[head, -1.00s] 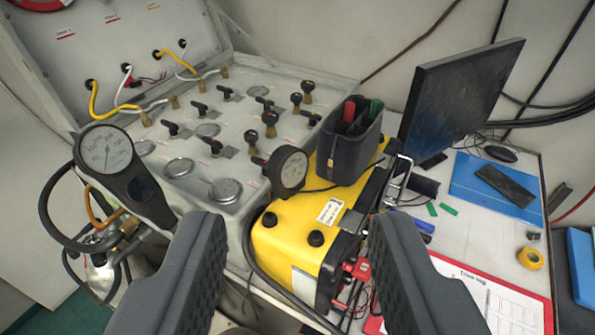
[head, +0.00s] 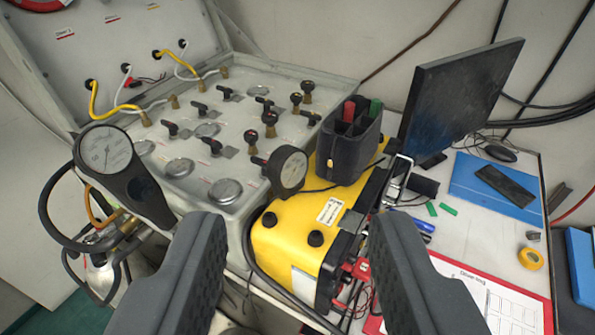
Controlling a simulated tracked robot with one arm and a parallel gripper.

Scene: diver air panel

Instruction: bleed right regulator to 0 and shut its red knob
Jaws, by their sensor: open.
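My gripper (head: 293,285) is open and empty, its two dark fingers low in the view, with the yellow case between and beyond them. A round dial gauge (head: 104,150) on a dark body stands at the left, apart from my left finger. Below it are brass fittings (head: 125,228), hoses and part of a shiny metal cylinder (head: 102,280). I cannot tell if this is the right regulator. Its dial is too small to read. No red knob can be made out on it. A black gauge (head: 288,170) sits at the panel's right end, its face turned partly away.
The grey air panel (head: 215,150) carries several valves and dials. The yellow case (head: 300,235) bears a dark pouch (head: 351,145). A monitor (head: 455,100), a clipboard (head: 490,300) and a tape roll (head: 531,259) are at the right. Hoses crowd the lower left.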

